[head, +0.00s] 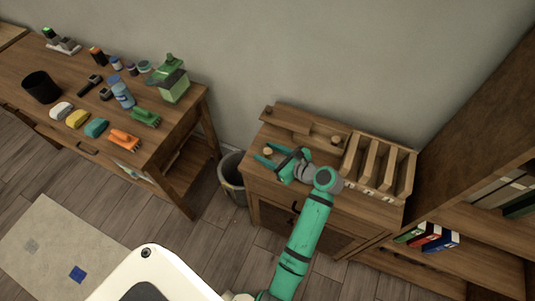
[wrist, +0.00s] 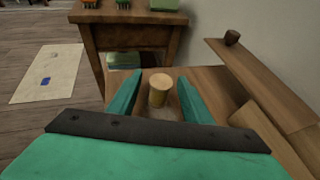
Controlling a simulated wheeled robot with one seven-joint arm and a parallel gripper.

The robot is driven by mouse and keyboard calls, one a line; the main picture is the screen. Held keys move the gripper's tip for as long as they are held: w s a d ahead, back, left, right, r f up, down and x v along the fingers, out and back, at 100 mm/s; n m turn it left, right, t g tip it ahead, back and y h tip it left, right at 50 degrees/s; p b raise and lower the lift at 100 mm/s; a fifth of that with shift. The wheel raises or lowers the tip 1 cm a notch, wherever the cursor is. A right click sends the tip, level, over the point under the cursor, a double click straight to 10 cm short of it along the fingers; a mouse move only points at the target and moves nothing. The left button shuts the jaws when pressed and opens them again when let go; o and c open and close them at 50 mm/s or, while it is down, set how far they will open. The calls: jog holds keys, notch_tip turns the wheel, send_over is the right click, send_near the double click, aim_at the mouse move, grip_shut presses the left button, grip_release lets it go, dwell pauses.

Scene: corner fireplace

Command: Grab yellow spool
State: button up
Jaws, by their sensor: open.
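The yellow spool (wrist: 158,92) is a short tan-yellow cylinder with a paler top, standing upright on the wooden cabinet top. In the wrist view it is between the two teal fingers of my gripper (wrist: 159,77), with a visible space on each side. My gripper is open and nothing is clamped in it. In the head view my gripper (head: 266,154) reaches left over the cabinet, and the spool (head: 268,151) shows small and pale by the fingertips. Whether the fingers are at the spool's exact height is hard to tell.
A raised wooden ledge (wrist: 250,75) with a small dark brown cylinder (wrist: 232,37) runs along the wall side. A slotted wooden organizer (head: 378,165) stands right of my arm. A grey bin (head: 231,170) is beside the cabinet (head: 330,236). A cluttered desk (head: 165,154) stands left.

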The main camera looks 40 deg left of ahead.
jog(key=c, duration=1.1)
jog(key=shift+c, duration=0.2)
